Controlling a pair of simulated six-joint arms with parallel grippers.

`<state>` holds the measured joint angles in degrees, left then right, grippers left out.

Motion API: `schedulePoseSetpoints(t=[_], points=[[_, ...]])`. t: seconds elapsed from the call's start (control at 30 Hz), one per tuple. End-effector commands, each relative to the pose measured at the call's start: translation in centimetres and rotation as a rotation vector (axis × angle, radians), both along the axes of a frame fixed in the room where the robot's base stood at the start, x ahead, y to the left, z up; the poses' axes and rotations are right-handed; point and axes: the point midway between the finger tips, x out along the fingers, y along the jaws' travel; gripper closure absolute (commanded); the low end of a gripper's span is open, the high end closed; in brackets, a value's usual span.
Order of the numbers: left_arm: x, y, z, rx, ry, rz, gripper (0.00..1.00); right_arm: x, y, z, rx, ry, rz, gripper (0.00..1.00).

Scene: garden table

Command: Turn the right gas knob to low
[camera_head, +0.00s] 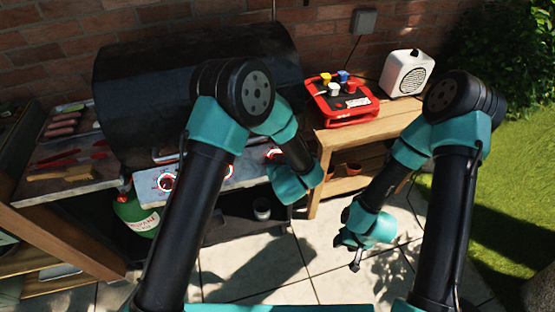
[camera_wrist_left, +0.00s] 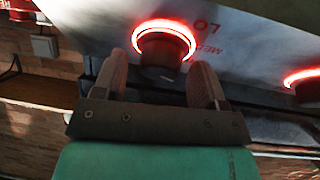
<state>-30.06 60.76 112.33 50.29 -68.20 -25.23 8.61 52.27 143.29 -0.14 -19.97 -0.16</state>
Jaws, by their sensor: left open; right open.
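The right gas knob (camera_head: 273,154) is on the front panel of the black grill, with a lit red ring around it. In the left wrist view the knob (camera_wrist_left: 163,47) lies ahead, between the two open fingers of my left gripper (camera_wrist_left: 159,66), with a gap on each side. Upside-down red lettering, "LO" and "MED", shows beside it. In the head view my left wrist is just in front of the knob, and the fingers are hard to make out. My right gripper (camera_head: 350,250) is open and empty, low over the paving at the right.
A green gas bottle (camera_head: 135,212) stands below. A wooden side table (camera_head: 330,138) with a red caddy (camera_head: 345,110) and a white speaker (camera_head: 407,73) is at the right. Paving in front is clear.

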Motion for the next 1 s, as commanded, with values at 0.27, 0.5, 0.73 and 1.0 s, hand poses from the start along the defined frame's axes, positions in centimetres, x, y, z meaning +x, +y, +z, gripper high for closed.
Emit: schedulePoseSetpoints(t=[0.27, 0.5, 0.73, 1.0], points=[[0.25, 0.03, -0.12, 0.0, 0.0, 0.0, 0.35, 0.0, 0.0, 0.0, 0.0, 0.0, 0.0, 0.52], [0.24, 0.03, -0.11, 0.0, 0.0, 0.0, 0.53, 0.0, 0.0, 0.0, 0.0, 0.0, 0.0, 0.52], [0.23, 0.01, -0.09, 0.0, 0.0, -0.001, 0.75, 0.0, 0.0, 0.0, 0.0, 0.0, 0.0, 0.52], [0.25, -0.04, -0.08, -0.006, -0.002, 0.004, 0.82, 0.0, 0.0, 0.0, 0.0, 0.0, 0.0, 0.52]])
